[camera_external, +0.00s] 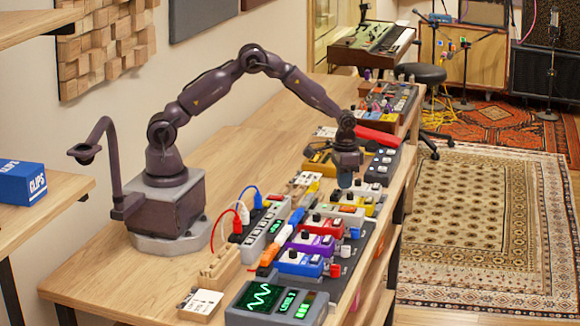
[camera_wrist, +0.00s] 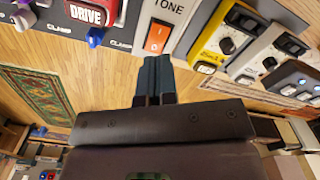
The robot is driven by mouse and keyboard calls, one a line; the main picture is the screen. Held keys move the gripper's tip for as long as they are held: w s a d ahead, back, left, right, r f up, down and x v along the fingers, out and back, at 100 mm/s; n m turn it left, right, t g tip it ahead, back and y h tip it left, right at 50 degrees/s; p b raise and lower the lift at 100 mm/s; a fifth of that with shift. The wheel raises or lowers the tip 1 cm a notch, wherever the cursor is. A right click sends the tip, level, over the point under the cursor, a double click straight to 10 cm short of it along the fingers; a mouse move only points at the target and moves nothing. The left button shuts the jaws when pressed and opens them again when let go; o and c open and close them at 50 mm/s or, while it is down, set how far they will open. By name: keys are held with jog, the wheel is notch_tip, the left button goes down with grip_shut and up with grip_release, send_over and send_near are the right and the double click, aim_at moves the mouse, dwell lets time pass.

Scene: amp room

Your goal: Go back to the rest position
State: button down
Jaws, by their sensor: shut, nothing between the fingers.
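My gripper (camera_external: 345,181) points down above the row of effect pedals on the wooden bench, at the end of my outstretched arm. In the wrist view its two dark blue-grey fingers (camera_wrist: 153,78) are together with nothing between them. Their tips end just below an orange rocker switch (camera_wrist: 157,37) beside the word TONE in that picture. Whether they touch anything under them is hard to tell.
Many pedals stand close around my gripper, including a yellow pedal (camera_wrist: 228,40), a red DRIVE pedal (camera_wrist: 91,10) and a purple pedal (camera_external: 311,246). A green-screen device (camera_external: 262,298) stands at the front. The bench (camera_external: 120,262) is clear left of my base.

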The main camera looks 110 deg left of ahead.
jog(key=shift+r, duration=0.6)
jog(key=shift+s+d+f+g, duration=0.2)
jog(key=shift+s+d+f, duration=0.05)
jog(key=shift+s, duration=0.35)
jog(key=shift+s+d+f+g, duration=0.2)
jog(key=shift+s+d+f, duration=0.05)
jog(key=shift+s, duration=0.35)
jog(key=s+d+r+m+t, duration=0.6)
jog(key=s+d+r, duration=1.2)
jog(key=s+r, duration=0.4)
jog(key=shift+s+d+r, duration=0.15)
jog(key=shift+d, duration=0.1)
